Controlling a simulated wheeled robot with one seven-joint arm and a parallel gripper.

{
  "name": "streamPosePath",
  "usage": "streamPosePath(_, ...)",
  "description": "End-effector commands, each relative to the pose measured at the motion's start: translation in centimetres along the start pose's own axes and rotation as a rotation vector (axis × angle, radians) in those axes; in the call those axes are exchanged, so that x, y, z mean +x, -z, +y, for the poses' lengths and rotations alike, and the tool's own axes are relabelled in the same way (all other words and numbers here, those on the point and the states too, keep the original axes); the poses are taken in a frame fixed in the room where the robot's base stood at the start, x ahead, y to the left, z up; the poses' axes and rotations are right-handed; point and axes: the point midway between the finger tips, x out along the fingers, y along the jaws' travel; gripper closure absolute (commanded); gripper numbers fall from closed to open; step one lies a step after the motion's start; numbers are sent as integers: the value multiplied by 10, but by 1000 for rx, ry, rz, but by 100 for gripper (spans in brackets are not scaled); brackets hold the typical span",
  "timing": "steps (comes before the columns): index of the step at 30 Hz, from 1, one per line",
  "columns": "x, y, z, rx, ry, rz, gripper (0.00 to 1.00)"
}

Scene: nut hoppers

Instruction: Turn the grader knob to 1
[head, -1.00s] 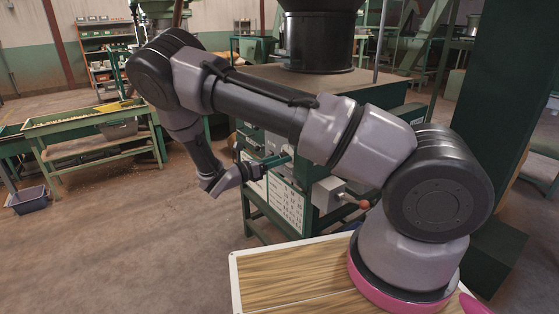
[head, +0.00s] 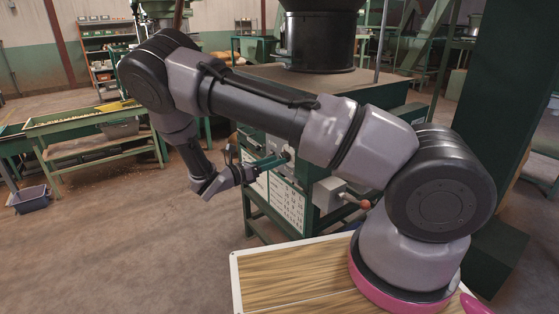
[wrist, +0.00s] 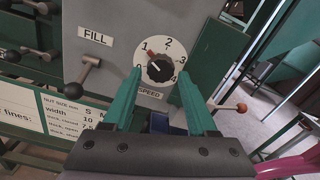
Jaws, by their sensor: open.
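The dark round knob (wrist: 160,70) sits on a white dial (wrist: 166,52) marked with numbers, 1 at upper left, 2 at top, 3 and 4 on the right. A small reddish mark on the knob seems to face upper left, near the 1; its exact setting is hard to tell. In the head view my gripper (head: 277,161) is at the green machine's front.
Left of the dial are a FILL label (wrist: 95,36) and a dark-knobbed lever (wrist: 88,70). A red-balled lever (wrist: 240,107) juts out at the right; in the head view it is below my forearm. A green sorting table (head: 95,130) stands at the left, with open floor between.

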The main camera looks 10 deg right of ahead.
Motion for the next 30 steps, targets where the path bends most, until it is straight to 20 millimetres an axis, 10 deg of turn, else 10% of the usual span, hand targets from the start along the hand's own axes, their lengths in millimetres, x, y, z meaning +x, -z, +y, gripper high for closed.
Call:
streamPosePath(12,-74,0,0,0,-2,-1,42)
streamPosePath(30,-72,-10,-7,45,38,72,42)
